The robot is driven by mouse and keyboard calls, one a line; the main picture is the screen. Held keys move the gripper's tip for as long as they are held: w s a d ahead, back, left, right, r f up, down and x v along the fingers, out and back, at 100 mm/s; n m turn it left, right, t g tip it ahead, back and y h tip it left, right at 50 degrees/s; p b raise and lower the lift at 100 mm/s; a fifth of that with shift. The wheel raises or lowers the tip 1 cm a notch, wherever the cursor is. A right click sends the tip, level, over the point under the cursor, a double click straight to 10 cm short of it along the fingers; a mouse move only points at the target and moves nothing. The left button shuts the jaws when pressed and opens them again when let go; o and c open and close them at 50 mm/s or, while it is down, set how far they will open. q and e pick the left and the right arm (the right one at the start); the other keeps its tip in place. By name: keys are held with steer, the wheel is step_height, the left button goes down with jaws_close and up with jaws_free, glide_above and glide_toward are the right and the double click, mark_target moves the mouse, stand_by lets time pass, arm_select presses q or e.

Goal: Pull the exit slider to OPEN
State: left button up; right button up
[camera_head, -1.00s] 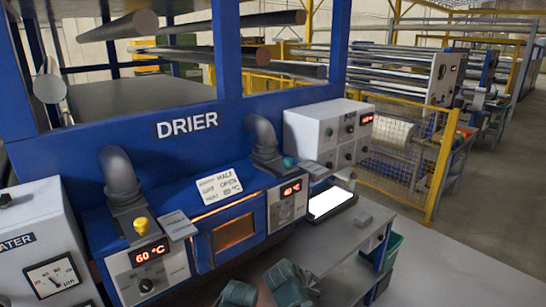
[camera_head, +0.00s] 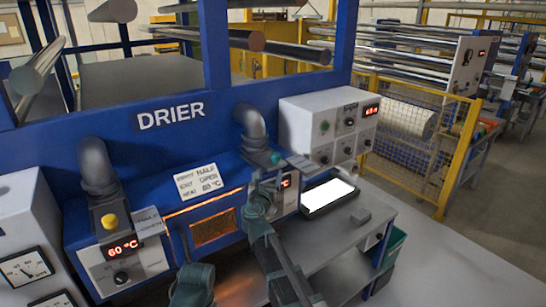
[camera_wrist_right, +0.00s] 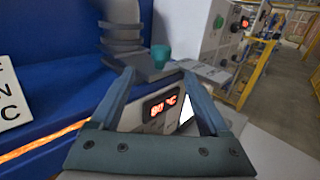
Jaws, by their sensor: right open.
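The exit slider's teal knob (camera_head: 276,158) stands at the foot of the right-hand grey duct on the blue drier (camera_head: 190,135). In the right wrist view the teal knob (camera_wrist_right: 161,56) appears upright just beyond and between my fingertips. My right gripper (camera_head: 266,177) reaches up to just below the knob. In its wrist view the gripper (camera_wrist_right: 159,74) is open, with nothing seen held; I cannot tell whether it touches the knob. The slider's plate is partly hidden. A teal part of my left arm shows at the bottom; its gripper is not seen.
A second duct with a yellow knob (camera_head: 109,221) stands at the left. A white card (camera_head: 197,182) lies between the ducts. A white control box (camera_head: 330,125) stands right of the knob. A glowing panel (camera_head: 328,196) lies on the grey bench (camera_head: 345,235).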

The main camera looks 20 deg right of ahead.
mark_target(275, 159)
steer(key=x, duration=1.3)
steer(key=shift+s+d+f, duration=0.1)
steer(key=shift+c, duration=0.3)
jaws_close()
stand_by(0.6)
